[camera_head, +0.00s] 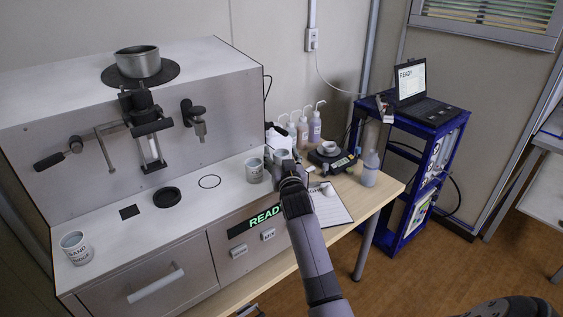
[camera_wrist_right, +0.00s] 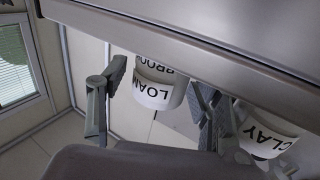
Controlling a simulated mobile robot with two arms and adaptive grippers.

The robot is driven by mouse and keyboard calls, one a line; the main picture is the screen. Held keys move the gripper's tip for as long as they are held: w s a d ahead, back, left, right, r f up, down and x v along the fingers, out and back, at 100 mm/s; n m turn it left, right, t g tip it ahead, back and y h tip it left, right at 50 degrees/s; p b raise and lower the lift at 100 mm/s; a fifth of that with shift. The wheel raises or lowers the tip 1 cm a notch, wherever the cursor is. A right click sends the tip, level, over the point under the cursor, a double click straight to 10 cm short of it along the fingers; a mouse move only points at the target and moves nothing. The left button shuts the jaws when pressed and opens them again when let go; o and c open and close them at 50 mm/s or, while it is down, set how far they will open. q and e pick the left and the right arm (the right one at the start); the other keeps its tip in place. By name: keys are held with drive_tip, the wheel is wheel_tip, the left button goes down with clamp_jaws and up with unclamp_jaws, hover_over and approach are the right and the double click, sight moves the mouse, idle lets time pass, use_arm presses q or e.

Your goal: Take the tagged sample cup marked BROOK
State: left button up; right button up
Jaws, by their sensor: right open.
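The white cup marked LOAM and BROOK (camera_wrist_right: 153,92) shows upside down in the right wrist view, between the two open fingers of my right gripper (camera_wrist_right: 155,95). I cannot tell whether a finger touches it. A cup marked CLAY (camera_wrist_right: 265,130) shows beside it, behind the right-hand finger. In the head view my right gripper (camera_head: 284,160) is at the right end of the analyser's ledge and largely hides what lies between its fingers. A labelled cup (camera_head: 254,171) stands just left of it, its text too small to read. My left gripper is not in view.
A cup marked SAND (camera_head: 77,249) stands at the ledge's left end. The analyser (camera_head: 150,235) displays READY. Several wash bottles (camera_head: 314,127), a scale (camera_head: 332,160), a clipboard (camera_head: 328,205) and another bottle (camera_head: 370,170) are on the right. A laptop (camera_head: 425,95) sits on a blue cart.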

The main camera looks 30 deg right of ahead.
drive_tip(key=shift+c, duration=0.3)
drive_tip(key=c, duration=1.2)
drive_tip(key=shift+c, duration=0.2)
drive_tip(key=shift+r, duration=0.2)
wheel_tip(320, 180, up, 19)
drive_tip(key=b, duration=0.2)
drive_tip(key=shift+r, duration=0.2)
idle(0.5)
